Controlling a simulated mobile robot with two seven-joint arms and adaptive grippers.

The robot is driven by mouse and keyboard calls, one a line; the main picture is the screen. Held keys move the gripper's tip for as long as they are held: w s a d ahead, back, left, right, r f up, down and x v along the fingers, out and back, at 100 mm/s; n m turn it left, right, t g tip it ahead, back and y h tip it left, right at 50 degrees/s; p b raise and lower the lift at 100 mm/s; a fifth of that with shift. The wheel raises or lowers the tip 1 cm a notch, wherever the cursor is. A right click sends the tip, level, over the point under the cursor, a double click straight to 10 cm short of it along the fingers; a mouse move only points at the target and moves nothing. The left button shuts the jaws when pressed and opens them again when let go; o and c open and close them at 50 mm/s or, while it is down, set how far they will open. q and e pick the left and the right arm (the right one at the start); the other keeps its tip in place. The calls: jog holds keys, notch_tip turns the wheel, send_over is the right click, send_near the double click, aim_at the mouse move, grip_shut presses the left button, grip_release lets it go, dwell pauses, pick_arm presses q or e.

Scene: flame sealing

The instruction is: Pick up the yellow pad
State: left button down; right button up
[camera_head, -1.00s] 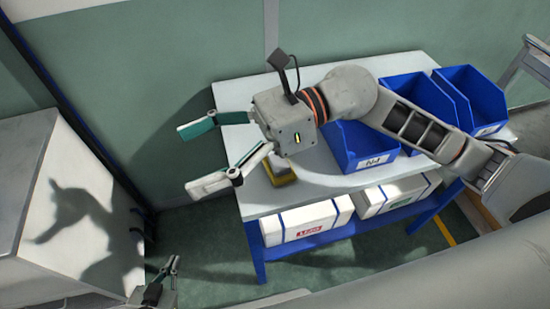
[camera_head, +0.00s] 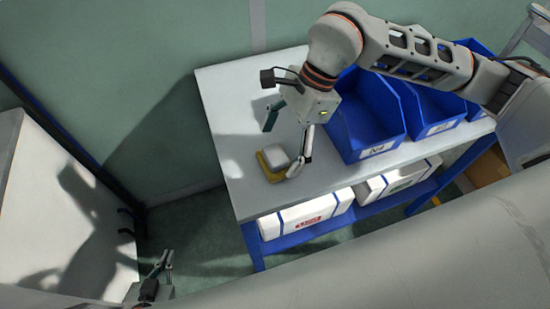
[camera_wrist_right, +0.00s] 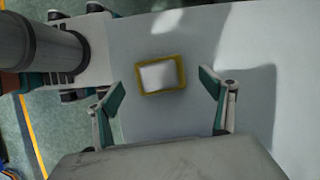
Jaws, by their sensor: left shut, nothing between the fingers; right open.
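The yellow pad (camera_head: 266,171) lies near the left front part of the table top, with a white block-like top (camera_head: 272,158) on it. In the right wrist view the yellow pad (camera_wrist_right: 162,93) shows as a yellow border around a white middle. My right gripper (camera_head: 282,152) points down at the pad, open and empty. In the right wrist view the right gripper's fingers (camera_wrist_right: 160,80) stand apart on either side of the pad, with gaps to it. My left gripper (camera_head: 165,263) is low at the left, shut and empty, away from the table.
Blue bins (camera_head: 358,120) stand on the table (camera_head: 222,95) to the right of the pad. White boxes (camera_head: 300,216) sit on the shelf below. A white cabinet (camera_head: 60,215) stands at the left. The table top left of the pad is clear.

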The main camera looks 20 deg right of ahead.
aim_at(277, 154)
jog(key=x, duration=0.3)
jog(key=shift+s+a+f, duration=0.1)
jog(key=shift+a+f, duration=0.05)
jog(key=shift+f, duration=0.1)
jog(key=c, duration=1.2)
jog(key=shift+r, duration=0.15)
notch_tip(277, 154, up, 20)
jog(key=p, duration=0.1)
